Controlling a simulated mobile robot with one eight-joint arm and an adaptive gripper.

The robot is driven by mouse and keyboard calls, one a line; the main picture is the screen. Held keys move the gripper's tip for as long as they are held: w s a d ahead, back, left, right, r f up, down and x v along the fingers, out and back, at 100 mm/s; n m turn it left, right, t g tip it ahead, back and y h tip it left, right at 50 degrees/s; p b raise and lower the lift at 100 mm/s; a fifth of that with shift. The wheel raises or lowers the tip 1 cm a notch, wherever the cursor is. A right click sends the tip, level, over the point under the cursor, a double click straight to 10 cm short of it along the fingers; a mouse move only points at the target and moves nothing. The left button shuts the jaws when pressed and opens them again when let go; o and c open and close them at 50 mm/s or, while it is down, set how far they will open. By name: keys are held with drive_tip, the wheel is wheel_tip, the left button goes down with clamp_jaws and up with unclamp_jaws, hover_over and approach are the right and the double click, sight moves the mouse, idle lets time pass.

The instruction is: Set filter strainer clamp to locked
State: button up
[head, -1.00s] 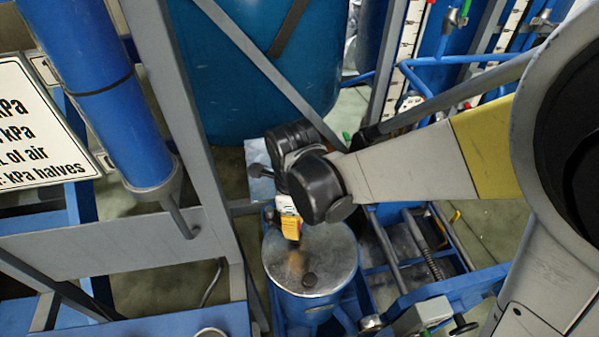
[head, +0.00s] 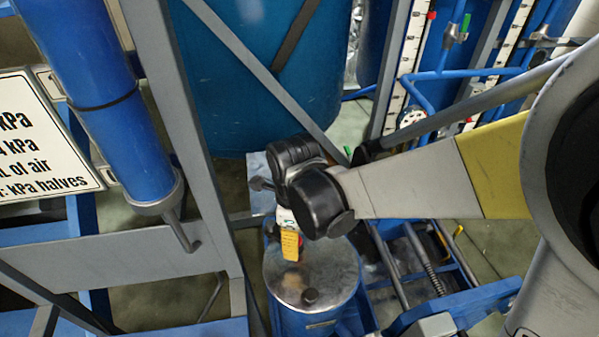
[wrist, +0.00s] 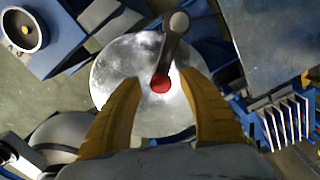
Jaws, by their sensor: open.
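The filter strainer is a blue cylinder with a round, shiny metal lid (head: 335,268) in the head view. In the wrist view its lid (wrist: 110,75) lies below my gripper. The clamp shows there as a lever with a red hub (wrist: 160,84) near the lid's middle and a grey arm ending in a round knob (wrist: 179,22). In the head view my gripper (head: 290,246) is above the lid.
A grey frame post (head: 190,130) stands left of the strainer, with a blue pipe (head: 110,110) beyond it. A large blue tank (head: 260,80) stands behind. Blue frame rails and a spring (head: 425,258) lie to the right.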

wheel_tip(320, 180, up, 12)
drive_tip(key=shift+f, duration=0.2)
drive_tip(key=shift+d, duration=0.1)
idle(0.3)
drive_tip(key=s+d+n+t+b, duration=0.3)
drive_tip(key=d+n+t, duration=0.4)
drive_tip(key=d+n, duration=1.2)
drive_tip(key=shift+d+f+n, duration=0.25)
drive_tip(key=shift+d+n, duration=0.15)
drive_tip(key=shift+d, duration=1.2)
drive_tip(key=shift+s, duration=0.1)
